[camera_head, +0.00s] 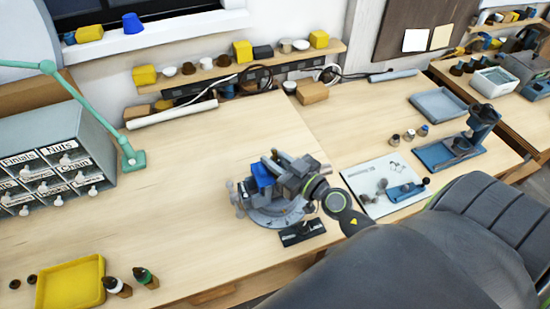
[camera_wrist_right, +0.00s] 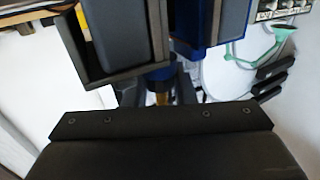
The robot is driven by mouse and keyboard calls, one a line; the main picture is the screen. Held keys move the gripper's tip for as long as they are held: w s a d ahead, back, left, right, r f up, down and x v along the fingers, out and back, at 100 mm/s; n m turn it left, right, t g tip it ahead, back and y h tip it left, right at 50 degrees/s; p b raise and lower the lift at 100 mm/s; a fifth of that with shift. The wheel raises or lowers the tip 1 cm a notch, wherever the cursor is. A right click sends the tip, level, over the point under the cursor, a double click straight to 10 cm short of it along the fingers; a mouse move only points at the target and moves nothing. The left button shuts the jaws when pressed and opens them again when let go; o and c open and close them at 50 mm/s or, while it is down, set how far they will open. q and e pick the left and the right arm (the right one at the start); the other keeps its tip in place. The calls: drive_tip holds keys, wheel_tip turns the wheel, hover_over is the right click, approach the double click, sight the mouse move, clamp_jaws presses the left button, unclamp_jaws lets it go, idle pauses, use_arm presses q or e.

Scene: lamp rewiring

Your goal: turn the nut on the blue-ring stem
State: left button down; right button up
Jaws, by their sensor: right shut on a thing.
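A grey round-based fixture (camera_head: 268,212) with a blue block (camera_head: 263,172) on it stands on the middle of the bench. My right gripper (camera_head: 288,176) is at this fixture, its arm coming in from the lower right. In the right wrist view, a blue ring (camera_wrist_right: 158,74) shows with a brass-coloured piece (camera_wrist_right: 159,97) just below it, between large grey and blue blocks. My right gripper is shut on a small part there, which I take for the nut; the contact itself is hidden. My left gripper is not in view.
A black tray (camera_head: 302,233) lies in front of the fixture. A white mat (camera_head: 372,180) with small parts and a blue stand (camera_head: 452,152) are to the right. A drawer cabinet (camera_head: 55,155), green lamp (camera_head: 133,158) and yellow tray (camera_head: 72,284) are left.

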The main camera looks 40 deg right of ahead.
drive_tip(key=shift+r+m+h, duration=0.1)
drive_tip(key=shift+m+h, duration=0.2)
drive_tip(key=shift+h, duration=0.2)
idle(0.4)
drive_tip(key=o, duration=0.9)
drive_tip(key=shift+o, duration=0.2)
drive_tip(key=shift+s+d+f, duration=0.15)
drive_tip(key=shift+s+f, duration=0.05)
drive_tip(key=shift+s, duration=0.4)
drive_tip(key=s+d+b, duration=0.2)
drive_tip(key=s+b, duration=0.9)
drive_tip(key=s, duration=0.5)
drive_tip(key=shift+d+r, duration=0.15)
drive_tip(key=shift+d, duration=0.05)
